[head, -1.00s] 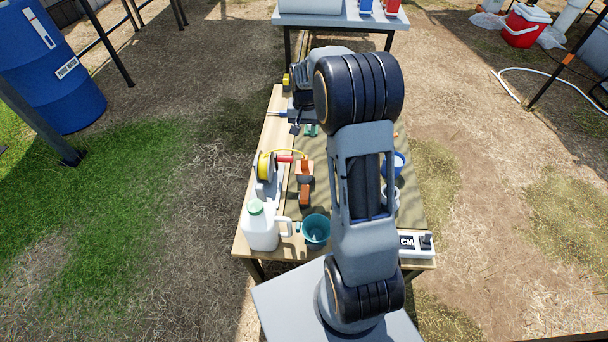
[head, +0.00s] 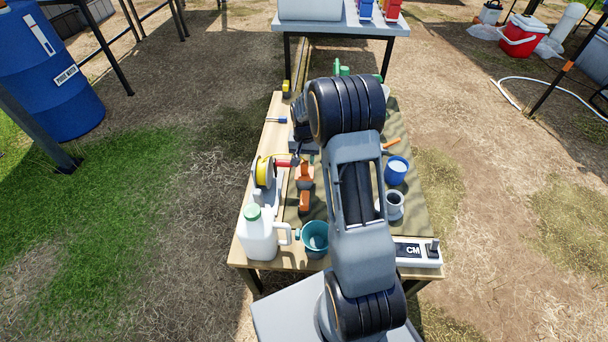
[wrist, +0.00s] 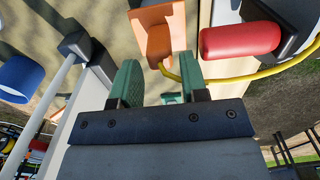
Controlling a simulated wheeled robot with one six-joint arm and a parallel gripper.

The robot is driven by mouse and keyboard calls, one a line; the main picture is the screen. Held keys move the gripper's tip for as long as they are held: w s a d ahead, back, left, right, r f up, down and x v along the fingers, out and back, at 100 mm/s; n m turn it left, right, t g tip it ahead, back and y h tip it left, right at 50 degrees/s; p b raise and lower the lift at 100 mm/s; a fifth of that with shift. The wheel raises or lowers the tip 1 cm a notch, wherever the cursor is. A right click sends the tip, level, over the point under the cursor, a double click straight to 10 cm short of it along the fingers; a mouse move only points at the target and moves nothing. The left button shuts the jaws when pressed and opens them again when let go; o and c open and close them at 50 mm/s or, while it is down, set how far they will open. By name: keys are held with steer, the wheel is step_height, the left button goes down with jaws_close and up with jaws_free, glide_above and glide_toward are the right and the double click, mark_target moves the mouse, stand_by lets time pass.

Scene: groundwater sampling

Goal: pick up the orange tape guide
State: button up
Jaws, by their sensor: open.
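The orange tape guide (head: 304,174) stands on the table to the right of the yellow tape reel (head: 264,171). In the wrist view the guide (wrist: 158,28) is at the top, just beyond my fingertips. My gripper (wrist: 158,72) is open, with two green finger pads apart and nothing held between them. The yellow tape (wrist: 190,82) curves past the guide and the right finger. A red cylinder (wrist: 240,40) lies right of the guide in the wrist view. In the head view my arm partly covers the gripper, so its fingertips are hard to see.
A white jug (head: 258,238) and a teal cup (head: 314,236) stand at the near left. A blue cup (head: 396,170), a grey mug (head: 394,206) and a white box marked CM (head: 412,252) are on the right. Another orange piece (head: 305,201) lies just nearer than the guide.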

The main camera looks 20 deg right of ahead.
mark_target(304, 172)
step_height(304, 172, down, 3)
steer(key=shift+r+b, duration=0.15)
steer(key=shift+b, duration=0.15)
jaws_close()
